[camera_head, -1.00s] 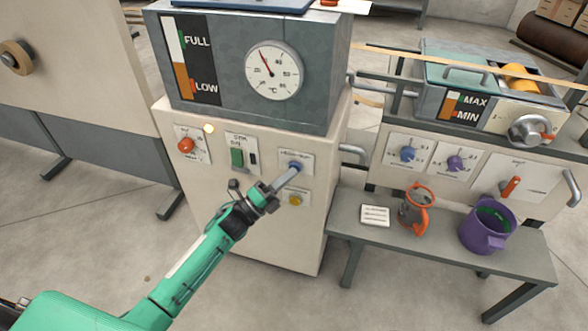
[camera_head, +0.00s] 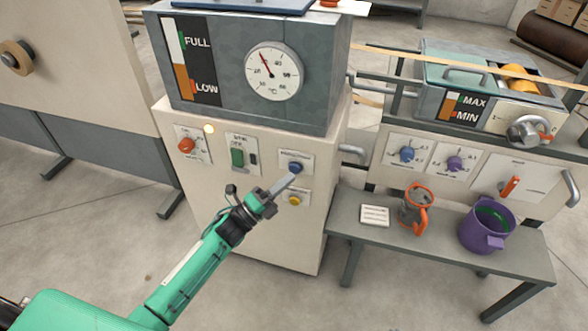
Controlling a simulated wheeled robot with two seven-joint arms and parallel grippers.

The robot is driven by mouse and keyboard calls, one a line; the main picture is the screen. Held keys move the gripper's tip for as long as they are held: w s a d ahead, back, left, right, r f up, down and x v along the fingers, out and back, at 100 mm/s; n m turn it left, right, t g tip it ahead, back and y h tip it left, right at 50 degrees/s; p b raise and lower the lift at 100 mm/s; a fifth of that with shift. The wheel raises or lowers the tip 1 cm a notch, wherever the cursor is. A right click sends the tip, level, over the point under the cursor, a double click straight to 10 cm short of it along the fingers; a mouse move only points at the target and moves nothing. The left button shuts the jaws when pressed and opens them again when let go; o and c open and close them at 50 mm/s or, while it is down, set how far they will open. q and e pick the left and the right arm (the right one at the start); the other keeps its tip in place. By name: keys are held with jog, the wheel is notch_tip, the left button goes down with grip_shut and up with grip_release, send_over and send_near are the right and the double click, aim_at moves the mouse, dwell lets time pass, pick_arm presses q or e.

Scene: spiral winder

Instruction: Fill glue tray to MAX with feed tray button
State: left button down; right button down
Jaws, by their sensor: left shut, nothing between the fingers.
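The glue tray (camera_head: 428,102) is on the machine at the right, with a MAX/MIN gauge (camera_head: 452,105) on its front. The gauge has an orange column; its top looks close to the green MAX mark, but it is small. A blue button (camera_head: 295,167) is on the cream cabinet front, with a yellow button (camera_head: 294,199) below it; their labels are too small to read. My left gripper (camera_head: 290,183) is shut and empty, its tips just below and in front of the blue button, seemingly apart from it. My right gripper is not in view.
The grey tank (camera_head: 232,85) above the buttons has a FULL/LOW gauge and a temperature dial (camera_head: 273,71). A red knob (camera_head: 186,145) and green switch (camera_head: 237,157) are left of the buttons. A bench (camera_head: 385,245) at the right bears an orange-handled container (camera_head: 414,207) and a purple jug (camera_head: 484,229).

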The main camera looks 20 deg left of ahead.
pick_arm(q)
jog(key=s+p, duration=0.1)
jog(key=s, duration=0.4)
jog(key=shift+a, duration=0.1)
jog(key=shift+w, duration=0.1)
dwell(1.1)
